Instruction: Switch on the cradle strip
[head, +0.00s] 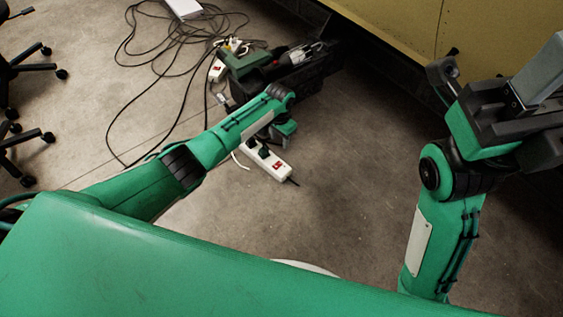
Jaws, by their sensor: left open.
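A white power strip (269,164) with a red switch (278,165) lies on the floor in the middle of the head view. A dark plug (263,152) sits in it. A second white strip (217,70) with a red switch lies further back among cables. I cannot tell from labels which is the cradle strip. My left gripper (287,133) is open just above and behind the nearer strip, partly hidden by its own wrist; I cannot tell whether it touches the strip. My right arm's end, at the right, is dark and bulky; its finger state is unclear.
A dark machine with a green case (243,62) stands behind my left wrist. Loose black cables (160,62) cover the floor at the back left. Chair legs (25,137) stand at the left edge. A yellow panel (395,22) closes off the back right.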

